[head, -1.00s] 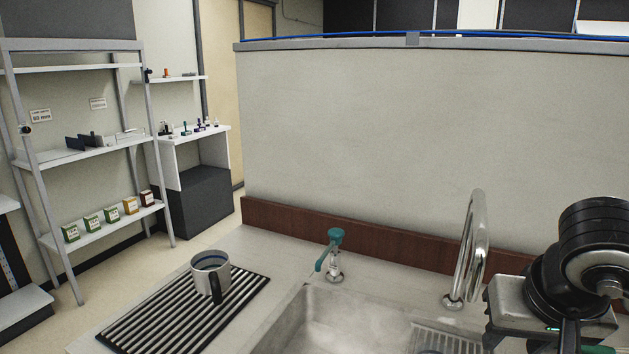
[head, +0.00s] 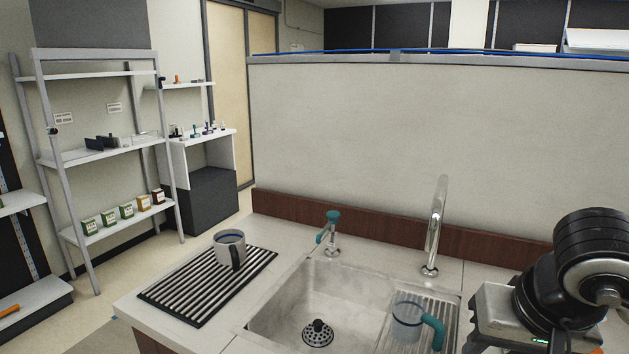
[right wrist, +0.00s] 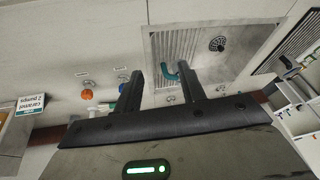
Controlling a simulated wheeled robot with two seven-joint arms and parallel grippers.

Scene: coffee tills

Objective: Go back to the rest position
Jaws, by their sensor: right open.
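My right gripper (right wrist: 160,88) is open and empty in the right wrist view, its two dark fingers apart above the counter by the sink. A teal handle shows between and beyond the fingers. In the head view my right arm enters at the lower right, and its fingertips are out of sight. My left gripper is in neither view. A glass jug with a teal handle (head: 407,322) stands in the right part of the sink (head: 300,292). A grey mug (head: 230,248) stands upright on the ribbed black mat (head: 180,300).
A curved tap (head: 435,225) and a small teal-topped tap (head: 332,230) rise behind the sink. A partition wall (head: 420,130) stands behind the counter. Shelves with small boxes (head: 107,222) are at left. An orange knob (right wrist: 87,94) and a caramel pump sign (right wrist: 30,103) show in the wrist view.

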